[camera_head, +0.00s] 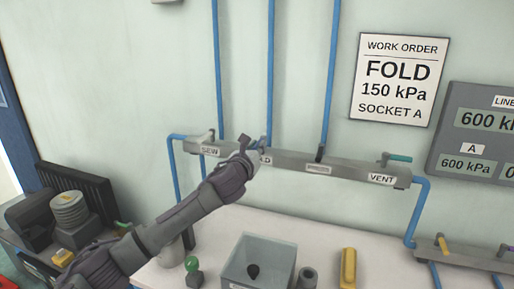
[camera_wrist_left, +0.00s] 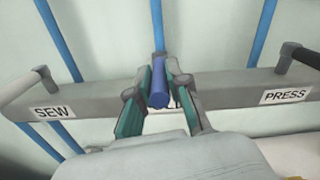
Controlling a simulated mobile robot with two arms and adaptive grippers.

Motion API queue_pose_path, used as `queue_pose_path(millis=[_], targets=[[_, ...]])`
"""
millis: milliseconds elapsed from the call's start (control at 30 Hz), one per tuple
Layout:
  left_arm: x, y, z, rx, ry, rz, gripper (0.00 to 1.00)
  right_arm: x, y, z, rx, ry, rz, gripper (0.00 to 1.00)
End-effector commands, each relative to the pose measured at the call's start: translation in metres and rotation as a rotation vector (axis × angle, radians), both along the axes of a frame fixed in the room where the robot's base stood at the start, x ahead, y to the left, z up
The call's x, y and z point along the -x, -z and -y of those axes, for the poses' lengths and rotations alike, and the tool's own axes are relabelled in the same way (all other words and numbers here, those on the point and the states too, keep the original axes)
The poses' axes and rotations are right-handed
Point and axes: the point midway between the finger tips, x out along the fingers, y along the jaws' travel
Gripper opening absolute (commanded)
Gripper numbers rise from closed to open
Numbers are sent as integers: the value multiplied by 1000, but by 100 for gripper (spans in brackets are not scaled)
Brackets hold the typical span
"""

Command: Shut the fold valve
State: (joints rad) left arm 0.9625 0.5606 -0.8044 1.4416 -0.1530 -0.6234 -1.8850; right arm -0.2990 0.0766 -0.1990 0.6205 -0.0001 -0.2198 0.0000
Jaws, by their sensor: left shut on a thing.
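The grey manifold bar (camera_head: 285,162) runs along the wall with labels SEW, PRESS and VENT readable; a label ending in D is partly hidden behind my left gripper (camera_head: 247,145). In the left wrist view, that gripper (camera_wrist_left: 159,92) has its teal-padded fingers on both sides of the blue fold valve handle (camera_wrist_left: 158,94), shut on it. The handle lies between the SEW and PRESS labels and points toward the wrist camera. The valve's body is mostly hidden by the fingers. My right gripper is in neither view.
The SEW valve (camera_wrist_left: 22,85) and PRESS valve (camera_wrist_left: 298,54) flank the gripper. The VENT valve (camera_head: 397,158) has a teal handle. Blue pipes (camera_head: 330,80) rise up the wall. A work order sign (camera_head: 399,80) reads FOLD 150 kPa, SOCKET A. A clear box (camera_head: 260,262) stands below.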

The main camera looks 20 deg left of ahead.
Motion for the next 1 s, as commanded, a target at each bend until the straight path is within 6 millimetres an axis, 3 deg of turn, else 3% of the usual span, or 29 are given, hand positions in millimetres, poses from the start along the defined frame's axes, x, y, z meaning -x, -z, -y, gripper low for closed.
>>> queue_pose_path(millis=[367, 1000], targets=[[0, 0, 6, 2, -70, -1, 0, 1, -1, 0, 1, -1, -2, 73], [-7, 0, 32, 1, -572, 0, 0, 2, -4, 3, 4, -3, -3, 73]])
